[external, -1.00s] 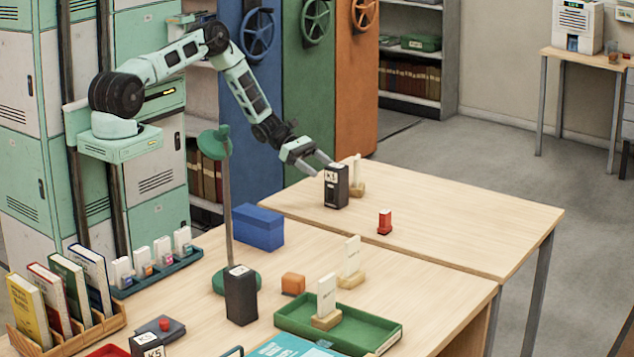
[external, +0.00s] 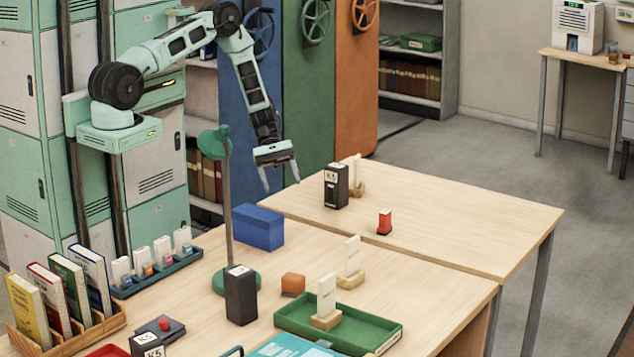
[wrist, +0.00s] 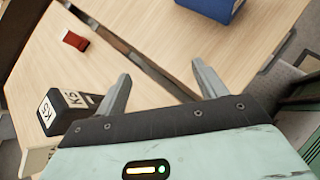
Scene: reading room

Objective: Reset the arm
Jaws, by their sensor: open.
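My gripper (external: 281,178) is open and empty, pointing down in the air by the far table's left end. In the wrist view its two fingers (wrist: 163,88) are spread apart with only tabletop between them. The black box labelled K5 (external: 336,187) stands upright on the far table (external: 460,220), to the right of my gripper and apart from it. The same box shows at the lower left of the wrist view (wrist: 68,110).
On the near table are a blue box (external: 257,228), a green lamp (external: 226,215), a green tray (external: 375,332), another black box (external: 240,295) and an orange block (external: 292,284). Cabinets stand behind my arm.

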